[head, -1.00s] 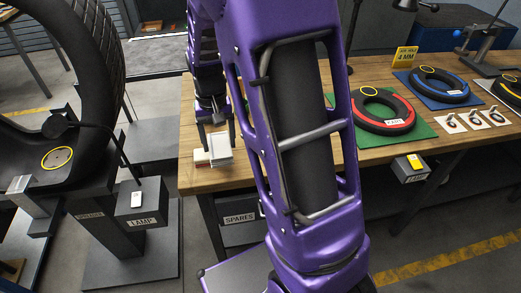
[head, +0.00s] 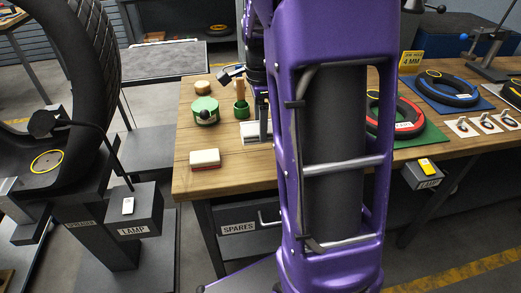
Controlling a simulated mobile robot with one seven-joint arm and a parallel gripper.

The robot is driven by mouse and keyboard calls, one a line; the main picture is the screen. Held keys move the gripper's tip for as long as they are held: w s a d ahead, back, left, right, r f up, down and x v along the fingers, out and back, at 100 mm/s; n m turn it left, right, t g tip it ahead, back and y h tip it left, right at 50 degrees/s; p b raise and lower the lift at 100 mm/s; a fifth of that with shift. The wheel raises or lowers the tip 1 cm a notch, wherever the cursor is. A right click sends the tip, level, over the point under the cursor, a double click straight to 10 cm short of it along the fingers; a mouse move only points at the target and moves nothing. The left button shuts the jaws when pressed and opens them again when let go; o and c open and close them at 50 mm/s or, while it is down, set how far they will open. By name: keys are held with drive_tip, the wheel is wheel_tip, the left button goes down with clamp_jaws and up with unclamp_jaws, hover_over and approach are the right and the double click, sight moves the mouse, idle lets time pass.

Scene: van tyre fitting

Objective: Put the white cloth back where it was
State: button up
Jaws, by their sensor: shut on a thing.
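My gripper (head: 263,130) is over the wooden bench, left of my arm, which partly hides it. It is shut on a white piece, seemingly the white cloth (head: 249,133). The cloth is low over the bench top; I cannot tell whether it touches the wood. Its right side is hidden by the gripper and arm.
A red-and-white block (head: 205,159) lies near the bench's (head: 225,180) front left corner. Behind it are a green round tin (head: 205,110) and a green pot with a wooden handle (head: 241,107). Tyres on mats (head: 447,88) are at right. Bare wood surrounds the block.

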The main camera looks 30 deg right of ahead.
wheel_tip(320, 180, down, 7)
drive_tip(key=shift+r+b, duration=0.15)
drive_tip(key=shift+b, duration=0.45)
drive_tip(key=shift+f, duration=0.25)
drive_tip(key=o, duration=1.1)
drive_tip(key=shift+r, duration=0.1)
drive_tip(key=shift+o, duration=0.2)
wheel_tip(320, 180, up, 12)
drive_tip(key=shift+r+p, duration=0.15)
drive_tip(key=shift+p, duration=1.05)
